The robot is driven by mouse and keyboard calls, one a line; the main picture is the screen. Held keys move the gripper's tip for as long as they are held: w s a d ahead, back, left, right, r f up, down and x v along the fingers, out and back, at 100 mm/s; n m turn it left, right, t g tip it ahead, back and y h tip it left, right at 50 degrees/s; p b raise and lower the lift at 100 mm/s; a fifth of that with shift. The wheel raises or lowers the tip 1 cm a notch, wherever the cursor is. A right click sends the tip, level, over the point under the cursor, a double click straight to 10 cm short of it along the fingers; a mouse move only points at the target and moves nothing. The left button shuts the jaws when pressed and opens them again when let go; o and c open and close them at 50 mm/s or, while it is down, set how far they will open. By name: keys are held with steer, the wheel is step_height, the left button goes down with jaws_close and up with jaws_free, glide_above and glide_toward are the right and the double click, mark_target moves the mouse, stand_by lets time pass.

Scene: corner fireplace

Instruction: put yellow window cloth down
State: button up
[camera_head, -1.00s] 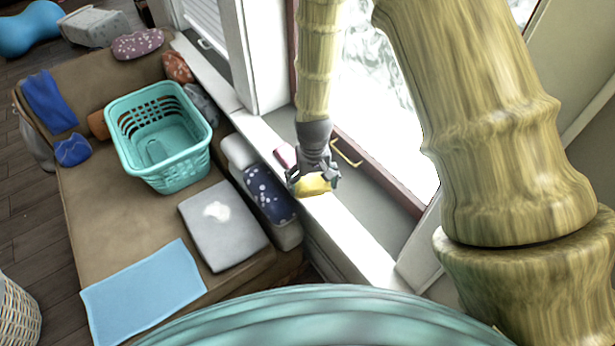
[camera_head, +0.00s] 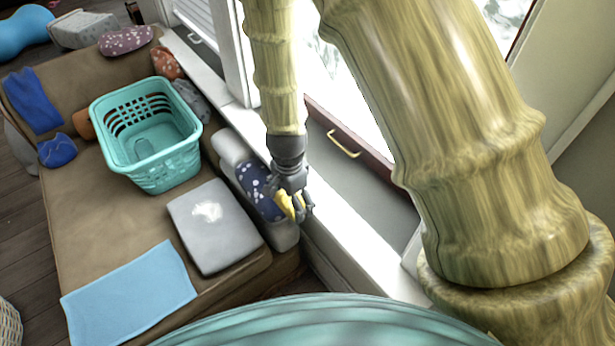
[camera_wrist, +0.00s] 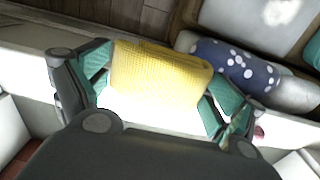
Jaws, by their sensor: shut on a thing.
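The yellow window cloth (camera_wrist: 158,76) is between the fingers of my gripper (camera_wrist: 150,95) in the wrist view, looking like a folded, textured piece. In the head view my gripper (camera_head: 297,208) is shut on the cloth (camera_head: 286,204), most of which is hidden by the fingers. The gripper is in front of the white window sill (camera_head: 335,238), near the spotted dark blue cushion (camera_head: 257,192). I cannot tell its exact height above them.
A brown couch (camera_head: 80,215) holds a teal laundry basket (camera_head: 150,172), a grey cushion (camera_head: 222,240) with a white patch, a light blue cloth (camera_head: 130,300) and blue cloths (camera_head: 33,100). The window (camera_head: 345,85) has a yellow handle (camera_head: 343,146).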

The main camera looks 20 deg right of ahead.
steer(key=w+d, duration=0.2)
steer(key=w, duration=0.1)
steer(key=w+d+p, duration=0.1)
steer(key=w+d, duration=0.2)
steer(key=w, duration=0.1)
steer(key=w+d+f+p, duration=0.1)
steer(key=w+d, duration=0.1)
steer(key=w, duration=0.1)
steer(key=shift+w+d+f, duration=0.1)
steer(key=shift+w+d, duration=0.25)
steer(key=shift+d, duration=0.05)
steer(key=shift+f+p, duration=0.55)
steer(key=shift+f, duration=1.25)
steer(key=shift+f, duration=0.15)
steer(key=o, duration=0.8)
step_height(320, 180, up, 12)
steer(key=b, duration=0.2)
steer(key=shift+r, duration=0.2)
